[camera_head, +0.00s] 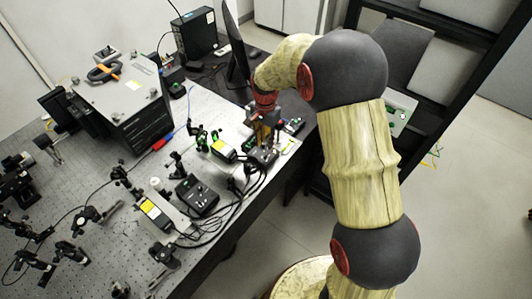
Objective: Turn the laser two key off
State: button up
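My gripper (265,132) points down over the right end of the optical bench (214,108). It is above or beside a small dark box (263,157) with cables, near the bench's right edge. The gripper is small and partly covered by my arm, so I cannot tell whether its fingers are open or touching anything. A second dark control box (198,196) sits further left among black cables. No laser key or label is readable at this size, and I cannot tell which box is laser two's.
Yellow-labelled modules (224,150) and several optical mounts crowd the bench. A large grey instrument (125,95) stands at the back left. A monitor (235,45) and a computer tower (194,33) stand behind my gripper. The floor (470,200) at the right is clear.

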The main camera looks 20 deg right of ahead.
aim_at(266, 155)
notch_tip(266, 155, down, 7)
jog(key=shift+f, duration=0.2)
dwell(0.4)
grip_shut()
dwell(0.3)
